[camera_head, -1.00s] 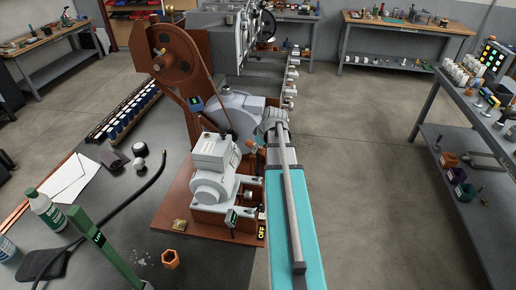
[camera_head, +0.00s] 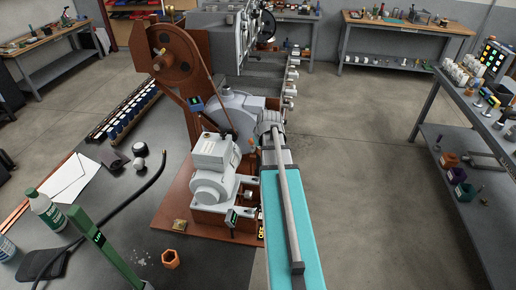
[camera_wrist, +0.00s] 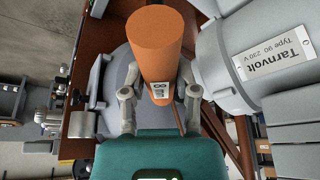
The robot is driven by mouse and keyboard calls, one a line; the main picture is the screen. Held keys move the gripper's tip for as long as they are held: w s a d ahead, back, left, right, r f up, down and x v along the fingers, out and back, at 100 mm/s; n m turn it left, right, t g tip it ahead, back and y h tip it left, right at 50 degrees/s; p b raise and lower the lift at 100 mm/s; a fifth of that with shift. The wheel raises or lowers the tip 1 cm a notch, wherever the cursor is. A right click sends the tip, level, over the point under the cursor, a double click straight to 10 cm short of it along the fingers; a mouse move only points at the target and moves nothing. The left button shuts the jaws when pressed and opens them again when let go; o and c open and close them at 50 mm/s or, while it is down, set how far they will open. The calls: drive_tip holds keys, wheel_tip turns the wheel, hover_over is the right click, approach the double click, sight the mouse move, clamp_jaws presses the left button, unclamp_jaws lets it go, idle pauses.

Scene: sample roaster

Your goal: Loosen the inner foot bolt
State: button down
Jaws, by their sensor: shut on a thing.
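My gripper (camera_wrist: 159,94) is shut on a thick orange cylinder (camera_wrist: 155,45), which looks like a tool handle with a small dark-and-white label. One finger lies on each side of it. The pale grey motor (camera_head: 212,182) stands on a rust-brown base. In the wrist view the motor (camera_wrist: 220,70) is close on the right, with a "Tarnvolt Type 90 230 V" plate. I cannot make out the inner foot bolt; my arm covers part of the motor's right side in the head view.
A large brown pulley wheel (camera_head: 172,52) rises behind the motor. An orange hex piece (camera_head: 170,259), a green post (camera_head: 100,240) and a black hose (camera_head: 110,222) are on the dark bench. The floor (camera_head: 370,180) to the right is clear, up to a laden shelf.

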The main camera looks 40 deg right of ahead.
drive_tip(key=shift+m, duration=0.3)
drive_tip(key=shift+m+g+h, duration=0.3)
drive_tip(key=shift+m+h, duration=0.4)
drive_tip(key=shift+m, duration=0.9)
drive_tip(key=shift+m, duration=0.5)
drive_tip(key=shift+m+g+h, duration=0.5)
drive_tip(key=shift+m+h, duration=0.2)
drive_tip(key=shift+m, duration=0.9)
drive_tip(key=shift+f+b, duration=1.6)
